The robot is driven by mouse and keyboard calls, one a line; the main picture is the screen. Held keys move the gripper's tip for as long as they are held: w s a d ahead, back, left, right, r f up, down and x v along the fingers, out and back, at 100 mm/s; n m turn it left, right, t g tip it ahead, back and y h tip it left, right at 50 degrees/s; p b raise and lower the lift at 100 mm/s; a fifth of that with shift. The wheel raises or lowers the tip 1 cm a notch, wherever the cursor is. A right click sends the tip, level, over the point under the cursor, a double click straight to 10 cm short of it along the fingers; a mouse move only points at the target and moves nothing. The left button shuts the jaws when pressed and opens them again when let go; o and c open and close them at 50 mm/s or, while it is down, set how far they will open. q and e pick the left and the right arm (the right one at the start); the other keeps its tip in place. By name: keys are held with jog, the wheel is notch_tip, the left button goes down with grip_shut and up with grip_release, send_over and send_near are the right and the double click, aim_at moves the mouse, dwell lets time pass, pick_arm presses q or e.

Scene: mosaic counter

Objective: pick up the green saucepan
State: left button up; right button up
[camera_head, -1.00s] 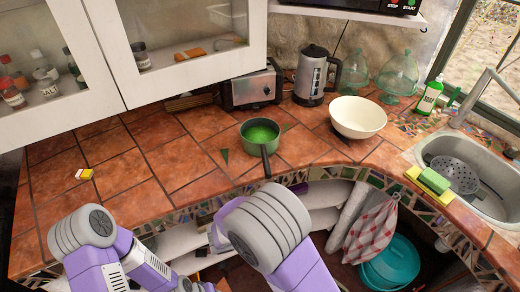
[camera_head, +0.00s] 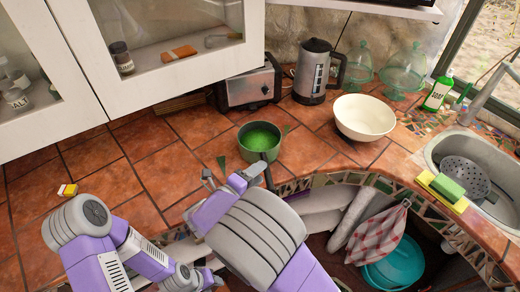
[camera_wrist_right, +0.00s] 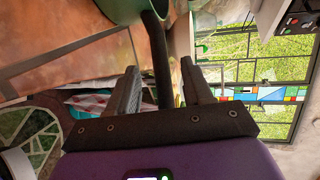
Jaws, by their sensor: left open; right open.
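The green saucepan (camera_head: 260,141) stands on the tiled counter, its dark handle (camera_head: 268,176) pointing toward me over the front edge. My right gripper (camera_head: 231,173) is open beside the handle in the head view. In the right wrist view, the handle (camera_wrist_right: 158,62) runs between the two open fingers of that gripper (camera_wrist_right: 163,68). I see no finger closed on it, and cannot tell how deep it sits. The pan body (camera_wrist_right: 133,8) is partly cut off at the top there. My left gripper (camera_head: 212,274) is low, below the counter edge, and partly hidden.
A cream bowl (camera_head: 364,118) stands right of the saucepan. A toaster (camera_head: 250,88) and a kettle (camera_head: 312,72) stand behind it. A sink (camera_head: 465,160) with a sponge (camera_head: 447,187) is at right.

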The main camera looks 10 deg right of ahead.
aim_at(263, 159)
jog(key=b+x, duration=0.1)
jog(key=x, duration=0.3)
jog(key=shift+a+b, duration=0.1)
jog(key=shift+b, duration=0.2)
jog(key=shift+w+d, duration=0.3)
jog(key=shift+d, duration=0.05)
grip_shut()
dwell(0.7)
jog(key=shift+r, duration=0.1)
